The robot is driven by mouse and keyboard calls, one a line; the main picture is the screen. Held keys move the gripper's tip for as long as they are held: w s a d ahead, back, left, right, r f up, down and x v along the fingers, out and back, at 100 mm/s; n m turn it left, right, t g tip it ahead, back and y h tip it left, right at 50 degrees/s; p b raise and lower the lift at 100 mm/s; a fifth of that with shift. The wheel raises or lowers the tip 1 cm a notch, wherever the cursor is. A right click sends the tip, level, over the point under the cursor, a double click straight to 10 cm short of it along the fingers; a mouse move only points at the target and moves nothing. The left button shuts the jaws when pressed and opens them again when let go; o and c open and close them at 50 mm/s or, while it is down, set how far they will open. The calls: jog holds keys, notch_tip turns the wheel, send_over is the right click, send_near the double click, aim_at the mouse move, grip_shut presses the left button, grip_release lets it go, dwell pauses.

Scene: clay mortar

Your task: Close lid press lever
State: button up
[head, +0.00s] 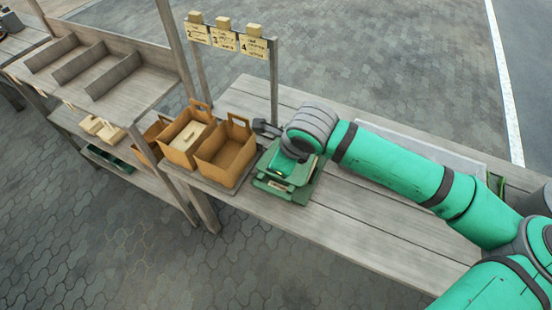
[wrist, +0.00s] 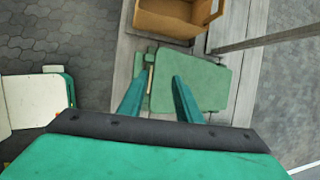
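The green press (head: 271,187) stands on the wooden table beside the cardboard boxes, partly hidden under the end of my arm in the head view. In the wrist view its flat green plate (wrist: 215,82), which looks like the lid, lies below and between my fingers and to their right. I cannot tell whether the lid is fully down. I cannot make out the lever for certain. My gripper (wrist: 153,82) has its two green fingers apart, with nothing seen held between them. I cannot tell whether the fingers touch the press.
Two open cardboard boxes (head: 225,155) stand just left of the press; one also shows in the wrist view (wrist: 172,18). A post frame with numbered cards (head: 225,40) rises behind them. A wooden shelf (head: 100,75) is at the left. The table's front (head: 350,225) is clear.

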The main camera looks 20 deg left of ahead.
jog(key=v, duration=1)
jog(key=shift+r, duration=0.3)
